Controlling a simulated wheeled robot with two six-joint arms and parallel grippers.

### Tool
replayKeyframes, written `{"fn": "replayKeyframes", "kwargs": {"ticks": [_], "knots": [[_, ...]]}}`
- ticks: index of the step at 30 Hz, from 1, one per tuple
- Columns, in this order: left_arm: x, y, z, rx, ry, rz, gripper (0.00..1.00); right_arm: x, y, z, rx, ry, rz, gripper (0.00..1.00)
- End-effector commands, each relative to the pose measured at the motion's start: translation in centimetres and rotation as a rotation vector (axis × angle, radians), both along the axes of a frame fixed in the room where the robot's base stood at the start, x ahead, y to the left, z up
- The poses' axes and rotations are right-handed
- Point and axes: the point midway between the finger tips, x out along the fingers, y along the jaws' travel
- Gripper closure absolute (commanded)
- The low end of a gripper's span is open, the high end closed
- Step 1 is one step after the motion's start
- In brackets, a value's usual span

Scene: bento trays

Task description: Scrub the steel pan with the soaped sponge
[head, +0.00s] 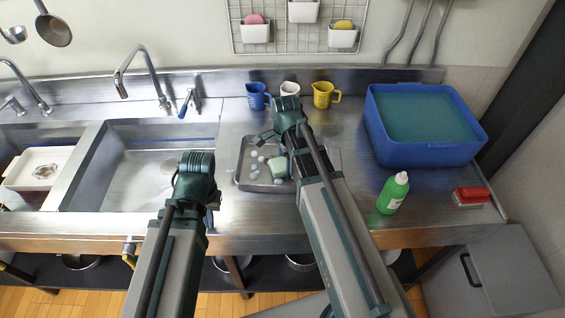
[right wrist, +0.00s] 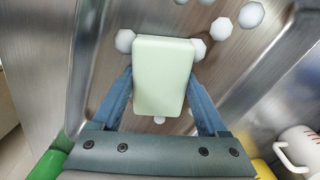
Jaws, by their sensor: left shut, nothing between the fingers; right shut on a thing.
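The steel pan (head: 243,184) is a shallow rectangular tray on the counter, with several white suds blobs in it. My right gripper (right wrist: 160,88) is shut on the pale green sponge (right wrist: 163,72), one finger along each side. In the head view the sponge (head: 277,168) is at the pan's middle, partly behind my right arm; whether it touches the floor cannot be told. The arm hides the pan's right part. My left gripper (head: 212,217) is shut and empty by the counter front, left of the pan, mostly hidden by its wrist.
Blue (head: 256,96), white (head: 290,90) and yellow (head: 323,95) mugs stand behind the pan. A blue water tub (head: 425,153), a green bottle (head: 393,192) and a red brush (head: 472,196) are at the right. A sink basin (head: 140,165) lies at the left.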

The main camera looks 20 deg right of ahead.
Motion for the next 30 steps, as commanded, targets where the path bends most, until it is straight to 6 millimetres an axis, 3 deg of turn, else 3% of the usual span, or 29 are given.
{"fn": "replayKeyframes", "kwargs": {"ticks": [15, 30], "knots": [[0.0, 0.0, -0.3, 0.0, 0.0, 0.0, 1.0, -1.3, -3.4, -0.3, 0.0, 0.0, -0.002, 0.76], [0.0, 0.0, -0.2, 0.0, 0.0, 0.0, 1.0, -1.0, -2.8, -0.2, 0.0, 0.0, 0.001, 0.76]]}}
